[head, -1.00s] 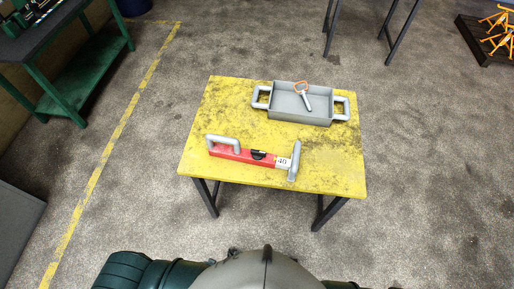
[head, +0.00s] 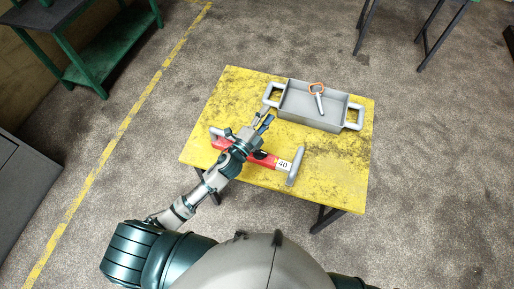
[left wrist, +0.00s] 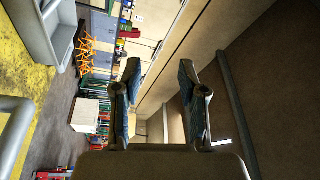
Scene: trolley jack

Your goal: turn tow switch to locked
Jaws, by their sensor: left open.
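A red device (head: 262,160) with a white "40" label and a grey bar at its right end lies on the yellow table. A dark patch, possibly the tow switch, is on its top, partly covered by my arm; I cannot tell its setting. My left gripper (head: 266,117) is open and empty above the table, beyond the red device and near the tray's left handle. Its spread fingers show in the left wrist view (left wrist: 160,75). My right gripper is out of view.
A grey two-handled tray (head: 300,118) stands at the table's back right, holding an orange-ringed grey tool (head: 318,97). The yellow table (head: 335,185) is bare at its right front. A green bench (head: 105,55) stands at the far left.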

